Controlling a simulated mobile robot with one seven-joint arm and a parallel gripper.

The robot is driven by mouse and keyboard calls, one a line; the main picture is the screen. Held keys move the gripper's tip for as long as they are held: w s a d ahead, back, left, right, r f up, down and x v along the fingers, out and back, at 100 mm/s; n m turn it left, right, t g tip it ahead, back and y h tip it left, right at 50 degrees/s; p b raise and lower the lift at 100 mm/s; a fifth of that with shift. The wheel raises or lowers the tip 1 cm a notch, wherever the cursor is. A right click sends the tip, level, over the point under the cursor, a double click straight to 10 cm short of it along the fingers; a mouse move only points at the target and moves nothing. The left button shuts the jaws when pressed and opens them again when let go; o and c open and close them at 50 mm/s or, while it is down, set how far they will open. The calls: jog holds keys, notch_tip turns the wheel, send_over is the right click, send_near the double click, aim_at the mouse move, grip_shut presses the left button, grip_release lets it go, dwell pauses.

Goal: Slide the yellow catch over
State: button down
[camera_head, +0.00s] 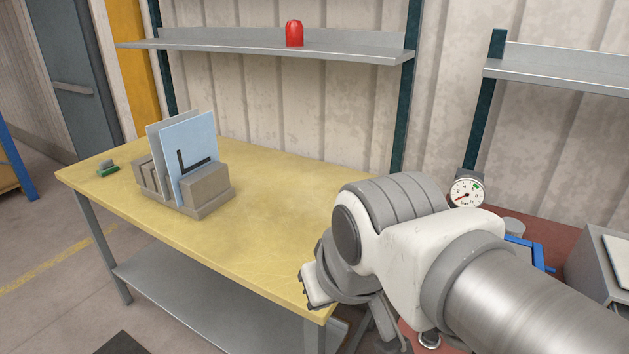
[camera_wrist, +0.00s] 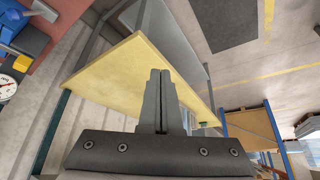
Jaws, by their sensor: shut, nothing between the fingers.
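A small yellow-orange piece (camera_wrist: 31,41), which may be the yellow catch, shows at the upper left edge of the wrist view. It sits beside a blue part (camera_wrist: 12,22). I cannot make out its shape or its track. In the head view no yellow catch shows; my arm covers part of the red-topped bench. My gripper (camera_wrist: 160,73) is shut and empty. In the wrist view its fingers appear in front of the yellow-topped table, well to the right of the yellow-orange piece. The fingertips cannot be made out in the head view.
The yellow-topped table (camera_head: 268,185) carries a grey rack (camera_head: 208,204) with upright panels and a small green item (camera_head: 109,171). A dial gauge (camera_head: 466,192) and blue handle (camera_head: 530,250) stand right of my wrist. A red object (camera_head: 294,33) sits on the wall shelf (camera_head: 240,44).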

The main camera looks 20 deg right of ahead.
jog(key=w+d+f+m+g+h+b, duration=0.1)
jog(key=w+d+f+g+h+b, duration=0.15)
jog(key=w+d+f, duration=0.35)
jog(key=w+d+f+g+h+b, duration=0.1)
jog(key=w+d+g+h+b, duration=0.2)
jog(key=d, duration=0.4)
jog(key=w+d+f+m+g+h+b, duration=0.1)
jog(key=w+d+f+g+h+b, duration=0.1)
jog(key=w+d+f+h+b, duration=0.6)
jog(key=w+d+h+b, duration=0.2)
jog(key=w, duration=0.7)
jog(key=d+h, duration=0.2)
jog(key=d, duration=0.1)
jog(key=shift+w+n, duration=0.2)
jog(key=shift+n, duration=0.2)
jog(key=shift+d+f+h, duration=0.1)
jog(key=shift+d+h, duration=0.05)
jog(key=shift+h, duration=0.1)
jog(key=s+d+b, duration=0.1)
jog(key=s+d, duration=0.3)
jog(key=d, duration=0.8)
jog(key=shift+s+d+b, duration=0.15)
jog(key=shift+s+b, duration=0.05)
jog(key=shift+b, duration=0.2)
